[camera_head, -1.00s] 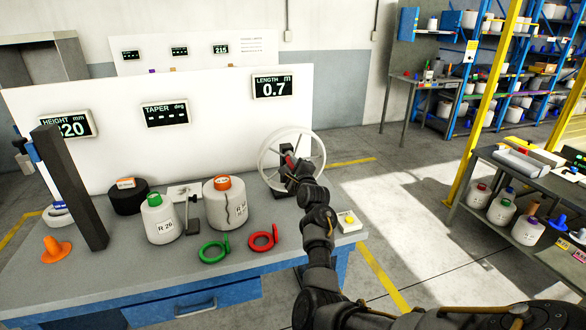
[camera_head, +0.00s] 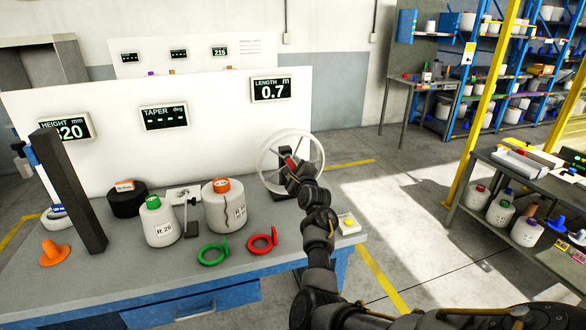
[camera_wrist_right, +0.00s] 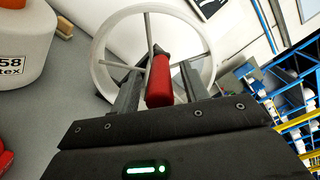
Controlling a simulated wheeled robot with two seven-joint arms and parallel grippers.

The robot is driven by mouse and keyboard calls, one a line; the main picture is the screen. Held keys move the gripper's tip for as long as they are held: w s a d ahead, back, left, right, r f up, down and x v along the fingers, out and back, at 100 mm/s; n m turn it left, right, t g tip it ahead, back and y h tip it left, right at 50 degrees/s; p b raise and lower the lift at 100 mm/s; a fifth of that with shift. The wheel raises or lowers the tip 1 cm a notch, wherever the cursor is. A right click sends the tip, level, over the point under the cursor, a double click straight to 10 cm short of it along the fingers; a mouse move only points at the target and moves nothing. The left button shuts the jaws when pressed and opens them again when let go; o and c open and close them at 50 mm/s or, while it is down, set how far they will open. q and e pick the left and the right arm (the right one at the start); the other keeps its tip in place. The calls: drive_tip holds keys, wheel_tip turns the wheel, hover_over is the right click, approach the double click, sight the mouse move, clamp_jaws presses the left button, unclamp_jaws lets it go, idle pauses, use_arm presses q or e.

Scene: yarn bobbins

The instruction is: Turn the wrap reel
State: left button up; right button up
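The wrap reel (camera_head: 262,160), a white spoked wheel, stands at the back right of the bench; it also fills the top of the right wrist view (camera_wrist_right: 207,55). In the head view my right gripper (camera_head: 293,168) is in front of the reel, with a bit of red showing; the arm hides part of the rim. The length display (camera_head: 271,89) reads 0.7 m. My left gripper is not in view.
A dark post (camera_head: 75,195) rises at the left.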

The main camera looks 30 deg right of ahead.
drive_tip(key=shift+s+a, duration=0.1)
drive_tip(key=shift+s, duration=0.25)
drive_tip(key=b+v, duration=0.3)
drive_tip(key=v, duration=0.7)
drive_tip(key=shift+s+f, duration=0.1)
idle(1.1)
